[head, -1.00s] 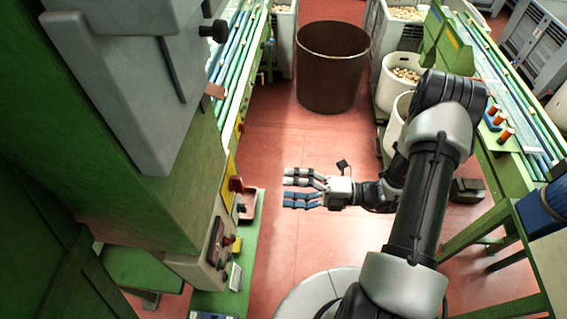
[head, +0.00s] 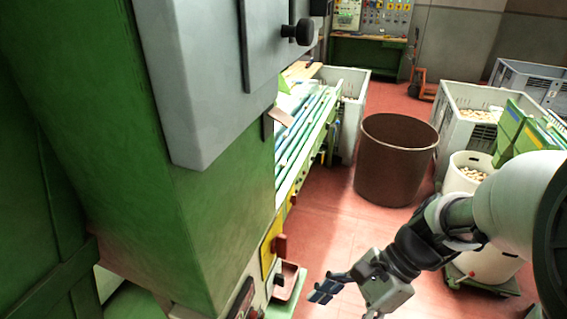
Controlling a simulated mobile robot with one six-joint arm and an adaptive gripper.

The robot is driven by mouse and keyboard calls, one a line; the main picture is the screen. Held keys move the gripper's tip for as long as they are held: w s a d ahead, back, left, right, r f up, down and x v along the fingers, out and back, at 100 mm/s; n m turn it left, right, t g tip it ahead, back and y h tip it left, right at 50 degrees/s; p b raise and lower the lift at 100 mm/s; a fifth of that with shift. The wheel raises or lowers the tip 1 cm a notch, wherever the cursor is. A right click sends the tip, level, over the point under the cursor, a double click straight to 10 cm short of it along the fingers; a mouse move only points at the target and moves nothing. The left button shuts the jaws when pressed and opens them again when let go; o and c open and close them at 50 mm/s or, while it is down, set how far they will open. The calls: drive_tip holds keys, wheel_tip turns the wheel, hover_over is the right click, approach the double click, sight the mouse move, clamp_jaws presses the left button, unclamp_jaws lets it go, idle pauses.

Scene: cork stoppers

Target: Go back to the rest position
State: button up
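My gripper (head: 332,292) is at the lower middle of the head view, in the air above the red floor. Its grey body shows beside the blue-tipped fingers, which point left and down toward the green machine. The fingers look spread, with nothing seen between them. Part of the gripper's lower side is close to the picture's bottom edge. My arm reaches in from the right edge.
A tall green machine with a grey box (head: 205,80) fills the left. A brown bin (head: 396,160) stands on the floor beyond my gripper. White tubs of corks (head: 462,182) and grey crates (head: 462,107) stand right. Red floor (head: 335,225) is clear between.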

drive_tip(key=s+d+f+n+t+h+b, duration=0.3)
drive_tip(key=n+t+h+b, duration=0.4)
drive_tip(key=n+b, duration=0.4)
drive_tip(key=s+d+n, duration=0.1)
drive_tip(key=d+n, duration=0.1)
drive_tip(key=n, duration=0.2)
drive_tip(key=shift+d+f+n+h, duration=0.25)
drive_tip(key=shift+f+n+h, duration=0.05)
drive_tip(key=shift+n, duration=0.1)
drive_tip(key=shift+s, duration=0.1)
drive_tip(key=shift+c, duration=0.4)
